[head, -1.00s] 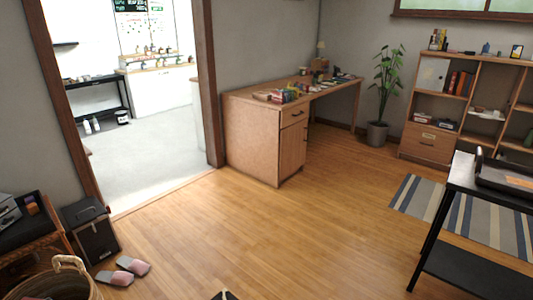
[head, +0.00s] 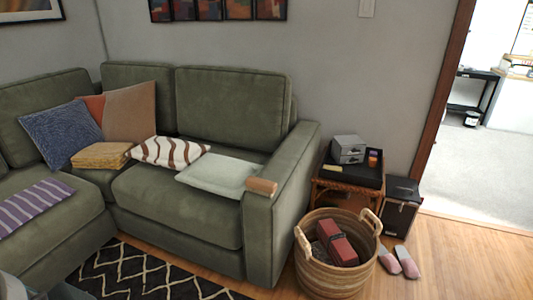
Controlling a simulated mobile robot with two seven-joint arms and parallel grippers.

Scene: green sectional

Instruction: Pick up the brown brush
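A small brown block-like thing (head: 262,186) lies on top of the right arm of the green sofa (head: 262,230). It may be the brown brush, but it is too small to tell, and no bristles show. No other thing that looks like a brush shows clearly. Neither of my grippers is in view.
A woven basket (head: 325,278) holding dark red and grey things stands on the wood floor in front of a wicker side table (head: 318,190). Pink slippers (head: 398,261) and a black box (head: 400,207) stand right of it. A patterned rug (head: 150,280) lies before the sofa.

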